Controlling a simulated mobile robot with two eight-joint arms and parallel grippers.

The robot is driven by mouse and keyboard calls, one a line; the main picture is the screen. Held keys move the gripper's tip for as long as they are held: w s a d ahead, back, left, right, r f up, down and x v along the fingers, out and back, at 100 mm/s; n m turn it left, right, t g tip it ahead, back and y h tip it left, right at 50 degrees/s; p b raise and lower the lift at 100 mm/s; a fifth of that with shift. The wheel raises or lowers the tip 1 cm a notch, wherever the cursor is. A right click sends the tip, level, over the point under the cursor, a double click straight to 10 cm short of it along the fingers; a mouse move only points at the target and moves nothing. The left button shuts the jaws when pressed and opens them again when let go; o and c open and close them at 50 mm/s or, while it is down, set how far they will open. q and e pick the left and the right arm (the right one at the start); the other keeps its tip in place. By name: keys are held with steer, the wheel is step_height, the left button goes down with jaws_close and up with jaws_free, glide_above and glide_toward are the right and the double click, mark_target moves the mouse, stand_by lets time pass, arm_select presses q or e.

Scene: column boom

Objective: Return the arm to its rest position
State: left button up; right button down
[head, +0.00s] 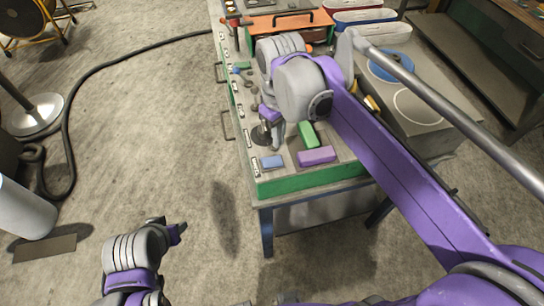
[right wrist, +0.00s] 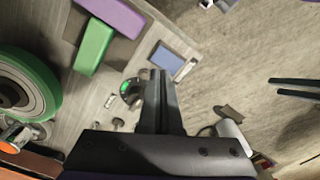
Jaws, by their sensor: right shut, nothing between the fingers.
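My right arm reaches in from the right in the head view, over the workbench. Its gripper (head: 268,130) points down above the near left part of the bench top, partly hidden by its own wrist. In the right wrist view the fingers (right wrist: 160,74) are together with nothing between them. The bench top shows beneath, with a blue block (right wrist: 166,61) just beyond the tips. My left gripper (head: 170,229) is low at the left in the head view, over bare floor. Its dark fingers (right wrist: 296,93) appear apart and empty at the right of the right wrist view.
The workbench (head: 320,179) holds a green block (head: 307,135), a purple block (head: 316,156), a blue block (head: 272,161), and an orange-topped box (head: 290,22). A blue disc (head: 390,66) lies at the right. A black hose (head: 72,120) runs across the floor. Floor left of the bench is mostly clear.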

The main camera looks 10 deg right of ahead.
stand_by(0.5)
steer(key=s+d+f+m+t, duration=0.5)
steer(key=s+d+f+m, duration=0.1)
steer(key=s+f, duration=0.5)
steer(key=shift+s+d+f+t, duration=0.25)
steer(key=shift+s+d+t, duration=0.15)
steer(key=shift+s, duration=0.3)
